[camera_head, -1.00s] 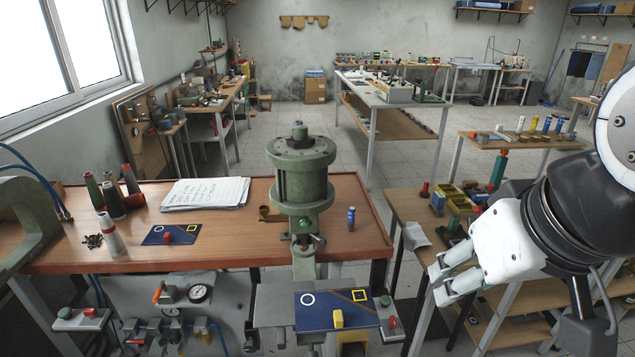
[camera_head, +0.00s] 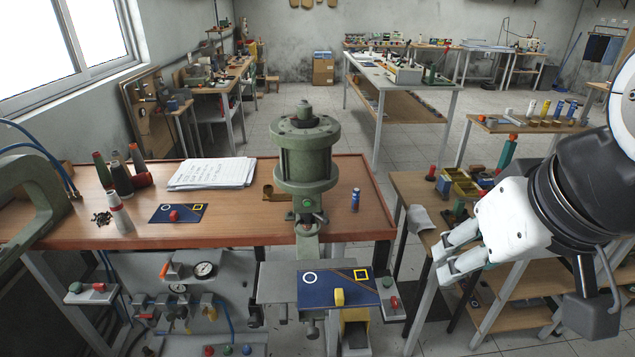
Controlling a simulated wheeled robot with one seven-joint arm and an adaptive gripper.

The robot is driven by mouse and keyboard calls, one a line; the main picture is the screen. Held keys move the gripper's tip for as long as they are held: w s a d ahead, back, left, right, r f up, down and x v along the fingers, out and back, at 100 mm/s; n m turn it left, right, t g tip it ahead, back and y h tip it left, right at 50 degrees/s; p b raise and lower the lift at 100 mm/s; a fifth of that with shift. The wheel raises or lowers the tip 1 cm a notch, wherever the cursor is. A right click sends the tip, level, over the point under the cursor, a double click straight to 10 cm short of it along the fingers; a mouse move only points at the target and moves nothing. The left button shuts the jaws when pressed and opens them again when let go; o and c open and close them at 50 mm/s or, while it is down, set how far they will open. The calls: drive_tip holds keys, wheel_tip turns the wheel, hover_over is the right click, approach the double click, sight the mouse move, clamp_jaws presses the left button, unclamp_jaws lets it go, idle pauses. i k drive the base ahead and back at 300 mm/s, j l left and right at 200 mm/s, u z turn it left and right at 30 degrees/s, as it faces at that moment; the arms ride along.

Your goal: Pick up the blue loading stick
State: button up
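A small upright blue cylinder (camera_head: 355,200), which looks like the blue loading stick, stands on the wooden workbench (camera_head: 240,232). It is just right of the green press (camera_head: 306,160), near the bench's right side, and appears apart from the press. My gripper (camera_head: 438,264) is at the right, in front of the bench's right corner. Its two pale fingers point left with a gap between them, and nothing shows in the gap. The gripper is well apart from the blue cylinder, to its lower right.
A blue panel (camera_head: 318,294) with a yellow knob projects before the press. Spools (camera_head: 122,180), papers (camera_head: 212,168) and another blue panel (camera_head: 165,213) lie on the left of the bench. A wooden side table (camera_head: 415,190) with small parts stands behind my gripper. Bench around the cylinder is bare.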

sight(356, 192)
drive_tip(key=i+l+u, duration=0.1)
drive_tip(key=i+l, duration=0.35)
drive_tip(key=i+l+u, duration=0.15)
drive_tip(key=i+l, duration=0.25)
drive_tip(key=i+l+u, duration=0.1)
drive_tip(key=i+l, duration=0.3)
drive_tip(key=l, duration=0.2)
